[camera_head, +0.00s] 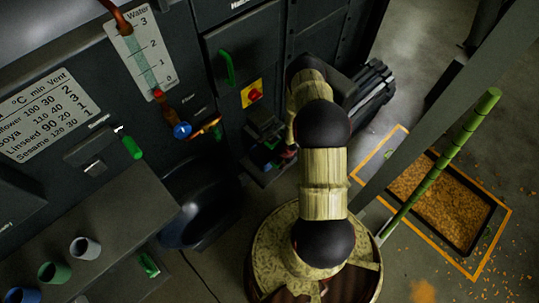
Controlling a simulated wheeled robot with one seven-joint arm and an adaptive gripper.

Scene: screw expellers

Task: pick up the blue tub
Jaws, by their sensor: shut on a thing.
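My arm rises from my base at the bottom, bends over and reaches down toward the dark machine. My gripper (265,134) is at the machine's front, over a small low ledge, and is shut. A small blue thing (269,165), which looks like the blue tub, is right below the gripper, between its dark fingers. Most of it is hidden by the gripper and shade. Small green and red patches show beside it. I cannot tell whether the tub is clear of the ledge.
A dark chute or bin (205,215) stands left of the gripper. A blue-knobbed valve (182,130) and a red switch on a yellow plate (252,93) are on the machine. Coloured cups stand on a grey bench (125,215). A green pole (440,160) leans at a grain-filled pit (450,205).

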